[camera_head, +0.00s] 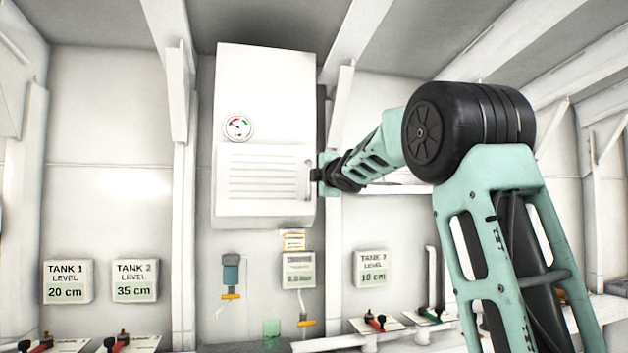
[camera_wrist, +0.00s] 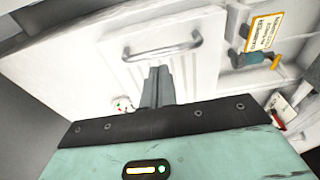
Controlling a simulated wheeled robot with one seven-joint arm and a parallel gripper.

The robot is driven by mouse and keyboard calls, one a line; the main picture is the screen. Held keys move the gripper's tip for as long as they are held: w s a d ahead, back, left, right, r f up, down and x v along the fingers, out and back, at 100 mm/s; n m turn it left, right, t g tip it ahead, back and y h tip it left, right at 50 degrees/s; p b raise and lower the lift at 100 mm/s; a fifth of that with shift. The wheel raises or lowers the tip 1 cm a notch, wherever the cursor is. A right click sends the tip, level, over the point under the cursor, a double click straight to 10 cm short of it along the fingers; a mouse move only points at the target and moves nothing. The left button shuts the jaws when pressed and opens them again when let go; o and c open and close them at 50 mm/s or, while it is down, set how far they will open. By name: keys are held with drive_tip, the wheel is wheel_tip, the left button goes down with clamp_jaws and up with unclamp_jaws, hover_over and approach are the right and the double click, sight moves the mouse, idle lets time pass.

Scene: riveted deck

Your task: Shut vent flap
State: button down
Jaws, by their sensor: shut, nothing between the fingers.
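The vent flap (camera_head: 262,180) is a white slatted panel on the lower front of a white wall cabinet (camera_head: 265,85). It looks close to flush with the cabinet front, but a small gap cannot be ruled out. A metal bar handle (camera_wrist: 163,48) shows on the white panel in the wrist view. My gripper (camera_head: 315,175) is at the right edge of the flap in the head view. In the wrist view its fingers (camera_wrist: 158,84) are together and empty, pointing toward the panel just short of the handle. Whether they touch the panel cannot be told.
A round gauge (camera_head: 238,127) sits on the cabinet above the flap. Below are a blue-grey device with a yellow handle (camera_head: 231,275), a small panel (camera_head: 298,270) and tank level signs (camera_head: 135,280). Red-handled valves (camera_head: 375,320) line the bottom. A white wall rib stands right of the cabinet.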

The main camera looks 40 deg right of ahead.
drive_tip(key=s+d, duration=0.5)
drive_tip(key=d, duration=0.1)
drive_tip(key=shift+s+d+f, duration=0.2)
drive_tip(key=shift+d, duration=0.2)
drive_tip(key=w+a+f+m+g+y+b, duration=0.1)
drive_tip(key=a+f+m+g+y+b, duration=0.15)
drive_tip(key=a+f, duration=0.95)
drive_tip(key=w+a+f+m+g+y+b, duration=0.1)
drive_tip(key=a+f+m+g+y, duration=0.15)
drive_tip(key=a+f, duration=0.9)
drive_tip(key=s+a+f+m+g+y+b, duration=0.1)
drive_tip(key=s+a+f+g, duration=0.1)
drive_tip(key=s+a+f, duration=0.55)
drive_tip(key=s+a+f+m+g+b, duration=0.15)
drive_tip(key=s+a+f, duration=0.25)
drive_tip(key=a, duration=0.7)
drive_tip(key=s+a+f+g+b, duration=0.1)
drive_tip(key=s+a+f+g, duration=0.2)
drive_tip(key=s, duration=0.6)
drive_tip(key=s+a+f+g, duration=0.2)
drive_tip(key=s+f, duration=0.5)
drive_tip(key=s, duration=0.3)
drive_tip(key=s+a+f+g+b, duration=0.1)
drive_tip(key=s+a+f+g, duration=0.2)
drive_tip(key=s, duration=0.6)
drive_tip(key=shift+s+a+f+n+g+b, duration=0.2)
drive_tip(key=shift+a+f+n+g+b, duration=0.15)
drive_tip(key=shift+f, duration=0.6)
